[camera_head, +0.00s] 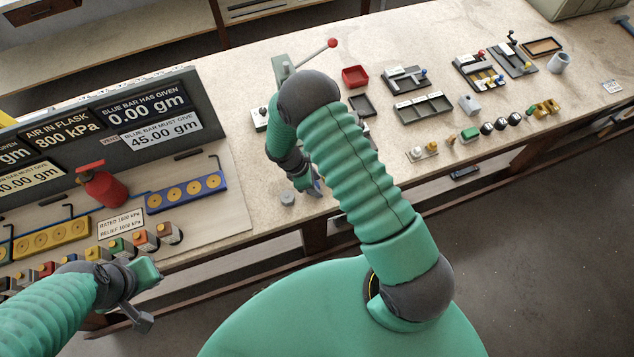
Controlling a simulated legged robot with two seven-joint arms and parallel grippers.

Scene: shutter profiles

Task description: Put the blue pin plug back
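I cannot single out the blue pin plug. Blue shows on a bar with several yellow discs (186,192) on the left panel, and on small knobs (423,72) of the devices at the right. My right gripper (312,188) is low over the bench's front edge, below its dark wrist. A small bluish-grey piece shows at its tips, but whether it is a finger or something held is unclear.
A sign board (190,85) reads 0.00 gm given and 45.00 gm to give for the blue bar. A red flask (104,187) and several coloured blocks (143,241) are near it. A red tray (355,76) and lever devices (478,71) stand at the right.

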